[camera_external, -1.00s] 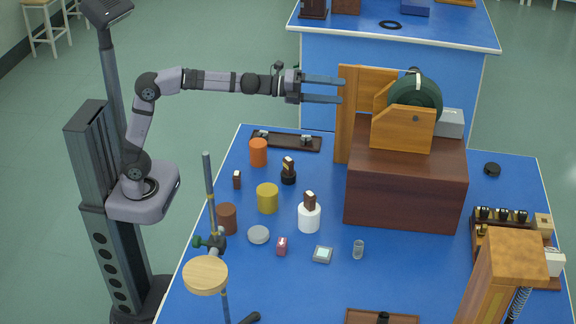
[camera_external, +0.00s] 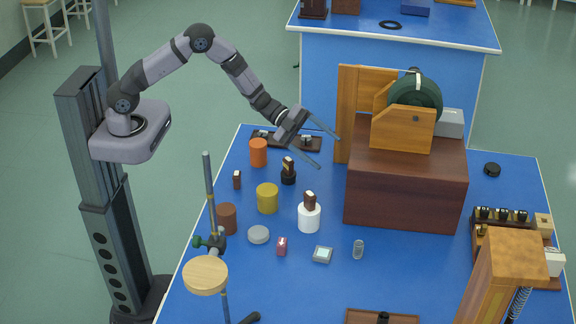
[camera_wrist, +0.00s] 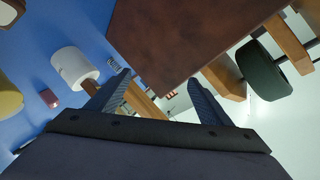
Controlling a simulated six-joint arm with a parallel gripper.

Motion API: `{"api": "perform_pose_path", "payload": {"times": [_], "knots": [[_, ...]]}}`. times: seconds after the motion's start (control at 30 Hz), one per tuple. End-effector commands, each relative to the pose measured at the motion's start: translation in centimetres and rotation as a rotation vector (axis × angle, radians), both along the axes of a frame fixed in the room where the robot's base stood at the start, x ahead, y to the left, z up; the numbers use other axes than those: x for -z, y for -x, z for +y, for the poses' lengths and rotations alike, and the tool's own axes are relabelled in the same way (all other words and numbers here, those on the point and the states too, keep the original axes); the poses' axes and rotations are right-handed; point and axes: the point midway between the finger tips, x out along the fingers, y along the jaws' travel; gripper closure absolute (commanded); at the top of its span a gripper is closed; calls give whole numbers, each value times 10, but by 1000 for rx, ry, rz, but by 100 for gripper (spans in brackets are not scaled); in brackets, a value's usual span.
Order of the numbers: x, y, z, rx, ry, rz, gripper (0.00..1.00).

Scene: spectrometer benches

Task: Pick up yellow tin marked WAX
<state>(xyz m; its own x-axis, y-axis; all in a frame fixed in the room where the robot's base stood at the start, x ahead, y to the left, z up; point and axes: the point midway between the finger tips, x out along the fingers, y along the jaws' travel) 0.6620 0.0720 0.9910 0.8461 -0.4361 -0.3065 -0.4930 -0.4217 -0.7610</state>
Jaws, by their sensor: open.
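The yellow tin (camera_external: 267,198) stands upright on the blue bench, between an orange tin and a brown tin. No marking on it can be read. Part of a yellow round thing, likely the same tin (camera_wrist: 9,98), shows at the left edge of the wrist view. My gripper (camera_external: 329,152) is open and empty, above the bench's far side. It is up and to the right of the yellow tin, clear of it, with its fingers tilted down and right. In the wrist view the spread fingers (camera_wrist: 160,80) have nothing between them.
The orange tin (camera_external: 258,152), a black bottle (camera_external: 288,176), a white bottle (camera_external: 309,218) and the brown tin (camera_external: 226,219) surround the yellow tin. A large brown box (camera_external: 405,188) bearing wooden apparatus stands right of my gripper. A rod stand (camera_external: 209,185) rises at the left.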

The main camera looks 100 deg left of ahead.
Motion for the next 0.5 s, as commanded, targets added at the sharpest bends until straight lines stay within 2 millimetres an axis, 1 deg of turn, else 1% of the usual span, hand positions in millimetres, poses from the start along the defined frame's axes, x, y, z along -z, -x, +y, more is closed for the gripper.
{"api": "perform_pose_path", "payload": {"times": [0.03,0.17,0.23,0.3,0.37,0.4,0.5], "knots": [[-6,7,-4,2,45,25,27],[2,25,-17,17,153,76,27],[10,41,-30,43,216,114,27],[23,65,-51,99,287,166,27],[32,85,-68,147,341,207,27],[38,99,-78,179,376,235,27],[52,130,-91,227,457,311,27]]}}
